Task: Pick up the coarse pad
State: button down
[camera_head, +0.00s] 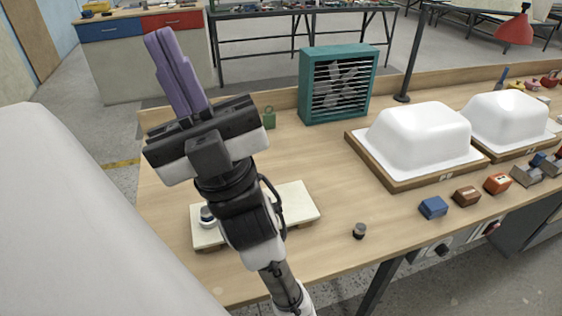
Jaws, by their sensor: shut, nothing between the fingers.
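My gripper (160,40) is raised at the left of the bench, its two purple fingers pressed together and pointing up and away. It holds nothing. Several small pad-like blocks lie along the front right edge of the bench: a blue block (433,208), a brown block (467,196), an orange block (497,183) and a grey block (525,175). I cannot tell from their look which one is the coarse pad. My gripper is far to the left of all of them and touches none.
Two white tub shells (418,135) (508,118) sit on wooden boards behind the blocks. A teal fan (338,84) stands at the back and a red lamp (515,29) at the right. A pale board (296,203) lies below my arm; a small dark cylinder (360,230) stands near the front edge.

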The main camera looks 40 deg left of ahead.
aim_at(465, 197)
jog(key=i+l, duration=0.2)
jog(key=l, duration=0.2)
jog(key=i+l, duration=0.2)
jog(key=l, duration=0.2)
jog(key=i+l, duration=0.15)
jog(key=l, duration=0.25)
jog(key=i+l+u, duration=0.25)
jog(key=l+u, duration=0.3)
jog(key=l, duration=0.15)
jog(key=i+j+u, duration=0.1)
jog(key=u, duration=0.3)
jog(key=i+u, duration=0.2)
jog(key=u, duration=0.2)
jog(key=i, duration=0.2)
